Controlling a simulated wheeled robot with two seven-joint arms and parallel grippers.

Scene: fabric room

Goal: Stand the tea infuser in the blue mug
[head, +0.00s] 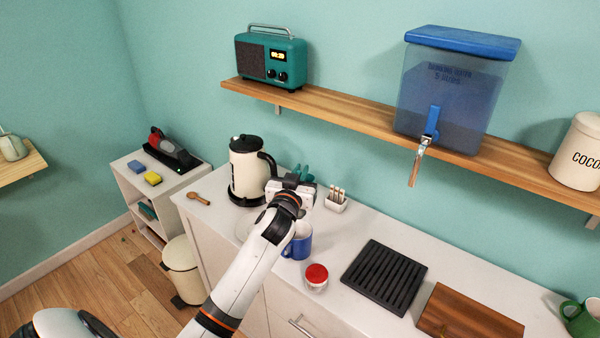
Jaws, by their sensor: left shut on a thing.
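The blue mug (297,246) stands on the white counter, partly covered by my left wrist and forearm. My left gripper (295,182) is over the counter, beyond the mug in the picture and right of the kettle. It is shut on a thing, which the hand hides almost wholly. I see no tea infuser elsewhere, so I take the held thing to be it. A teal shape (303,171) shows just behind the gripper; I cannot tell what it is. My right gripper is not in view.
A cream kettle (247,169) stands close left of the gripper, a white holder with sticks (337,203) close right. A red-lidded jar (316,278) is near the mug. A black rack (384,277) and wooden board (468,314) lie farther right. The water dispenser (450,95) sits on the shelf above.

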